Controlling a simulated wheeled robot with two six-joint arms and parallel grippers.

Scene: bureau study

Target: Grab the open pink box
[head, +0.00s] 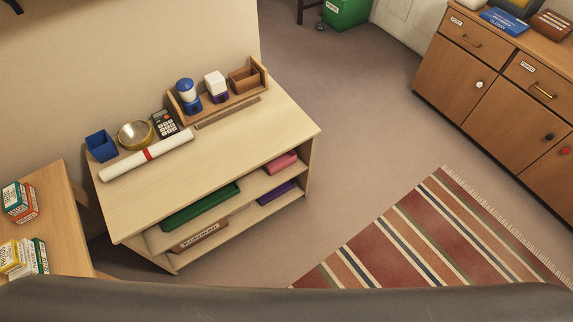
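A small pink box-like object (281,163) sits on the upper shelf under the top of the light wooden desk (215,150), near its right end. The desktop partly overhangs it, and I cannot tell whether it is open. A purple object (276,193) lies on the shelf below it. A green tray (200,207) is on the upper shelf, farther left. Neither of my grippers shows in the head view.
On the desktop are a rolled paper (146,156), a brass bowl (135,134), a blue cup (101,146), a calculator (165,124) and a wooden organizer (257,72). A striped rug (440,235) lies right of the desk. Wooden cabinets (500,90) line the right.

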